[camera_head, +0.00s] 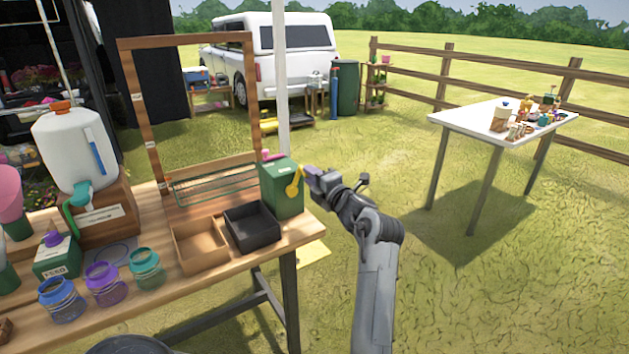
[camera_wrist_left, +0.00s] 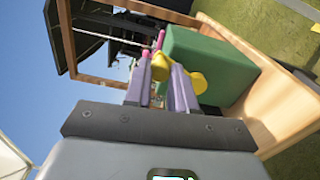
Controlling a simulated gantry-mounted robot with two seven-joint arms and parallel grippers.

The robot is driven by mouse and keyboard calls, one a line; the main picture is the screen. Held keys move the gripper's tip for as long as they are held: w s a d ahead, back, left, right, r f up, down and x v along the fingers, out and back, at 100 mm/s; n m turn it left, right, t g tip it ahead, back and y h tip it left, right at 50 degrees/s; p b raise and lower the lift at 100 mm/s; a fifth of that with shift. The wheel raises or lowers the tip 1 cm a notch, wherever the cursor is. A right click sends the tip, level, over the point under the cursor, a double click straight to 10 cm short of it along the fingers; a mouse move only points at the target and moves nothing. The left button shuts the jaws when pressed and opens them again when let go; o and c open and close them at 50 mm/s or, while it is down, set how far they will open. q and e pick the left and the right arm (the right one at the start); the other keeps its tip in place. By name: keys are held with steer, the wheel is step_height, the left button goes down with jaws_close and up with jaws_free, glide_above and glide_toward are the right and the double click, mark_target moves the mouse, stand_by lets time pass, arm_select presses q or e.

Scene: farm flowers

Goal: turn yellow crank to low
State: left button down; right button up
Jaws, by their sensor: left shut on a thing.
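The yellow crank (camera_head: 293,187) is on the side of a green box (camera_head: 281,190) at the right end of the wooden bench. My left gripper (camera_head: 312,174) is at the crank, reaching in from the right. In the left wrist view, the purple fingers (camera_wrist_left: 160,78) are shut on the crank's knob, and part of the yellow crank (camera_wrist_left: 197,82) shows beside the right finger, against the green box (camera_wrist_left: 212,55). The low marking cannot be read in either view. My right gripper is not in view.
A black tray (camera_head: 252,238) and a wooden tray (camera_head: 200,258) stand left of the green box. A wooden frame (camera_head: 129,110) rises behind them. Several coloured jars (camera_head: 105,286) stand at the bench's front. Open grass lies to the right, with a white table (camera_head: 462,121) farther off.

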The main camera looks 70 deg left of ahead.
arm_select(q)
steer(key=shift+s, duration=0.1)
stand_by(0.3)
steer(key=c, duration=0.9)
jaws_free()
steer(key=shift+a, duration=0.1)
steer(key=shift+p+v, duration=1.3)
steer(key=shift+v, duration=4.15)
steer(key=shift+r, duration=0.1)
